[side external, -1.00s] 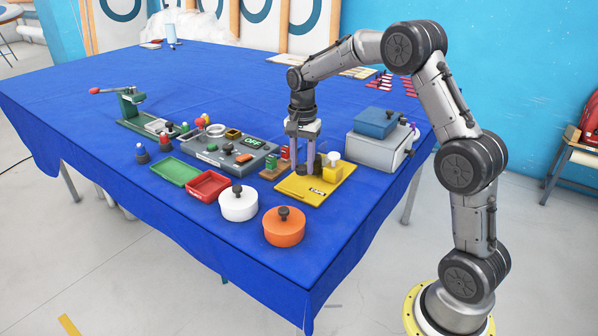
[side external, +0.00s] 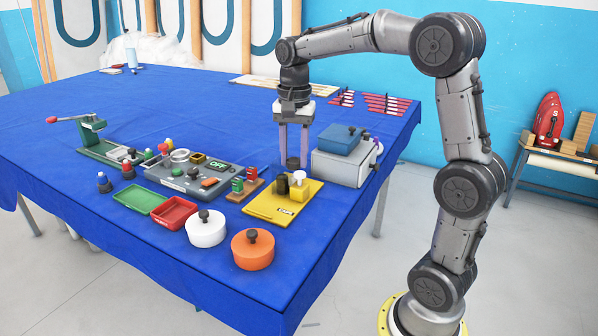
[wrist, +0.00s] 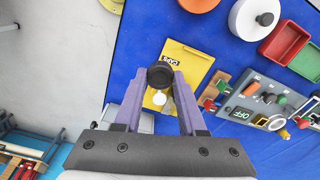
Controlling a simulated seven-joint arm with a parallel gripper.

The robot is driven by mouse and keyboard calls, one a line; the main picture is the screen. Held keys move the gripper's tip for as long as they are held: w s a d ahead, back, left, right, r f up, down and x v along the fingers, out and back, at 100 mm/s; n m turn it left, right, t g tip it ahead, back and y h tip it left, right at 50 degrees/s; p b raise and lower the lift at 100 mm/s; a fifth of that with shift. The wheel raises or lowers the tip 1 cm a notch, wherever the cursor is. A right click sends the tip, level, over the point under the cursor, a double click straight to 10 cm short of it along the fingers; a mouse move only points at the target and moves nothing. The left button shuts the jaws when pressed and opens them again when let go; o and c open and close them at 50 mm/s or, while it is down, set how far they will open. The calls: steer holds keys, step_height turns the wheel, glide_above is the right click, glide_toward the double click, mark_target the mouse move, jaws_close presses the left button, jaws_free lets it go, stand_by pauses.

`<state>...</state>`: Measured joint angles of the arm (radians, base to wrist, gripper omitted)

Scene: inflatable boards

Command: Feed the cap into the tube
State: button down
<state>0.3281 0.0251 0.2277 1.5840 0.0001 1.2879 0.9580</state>
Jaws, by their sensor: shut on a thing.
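My gripper (side external: 293,158) is shut on a dark round cap (wrist: 160,74), which sits between the tips of its two purple fingers. It holds the cap above the yellow tray (side external: 262,205) marked CAPS. Another dark cylinder (side external: 283,185) stands on that tray, beside a yellow block (side external: 299,191) with a pale round top. In the wrist view the held cap hides part of the tray (wrist: 190,62). I cannot tell for sure which thing is the tube; a short metal ring (side external: 180,156) stands on the grey control panel.
A grey box with a blue top (side external: 340,138) stands close right of the tray. A small wooden rack (side external: 244,189) and the grey panel (side external: 190,180) are on the left. White (side external: 205,229) and orange (side external: 252,249) lidded pots are in front.

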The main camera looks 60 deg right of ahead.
steer(key=w+d+r, duration=0.2)
steer(key=w+d, duration=0.4)
steer(key=w, duration=0.1)
steer(key=shift+m, duration=0.3)
steer(key=shift+w+d+f, duration=0.5)
steer(key=shift+d+f, duration=0.3)
steer(key=shift+f, duration=0.55)
steer(key=shift+w+d+f, duration=0.5)
steer(key=shift+d+f, duration=0.25)
steer(key=shift+f, duration=0.65)
steer(key=shift+w+d+f, duration=0.5)
steer(key=shift+d+f, duration=0.3)
steer(key=shift+f, duration=0.55)
jaws_free()
step_height(320, 180, up, 7)
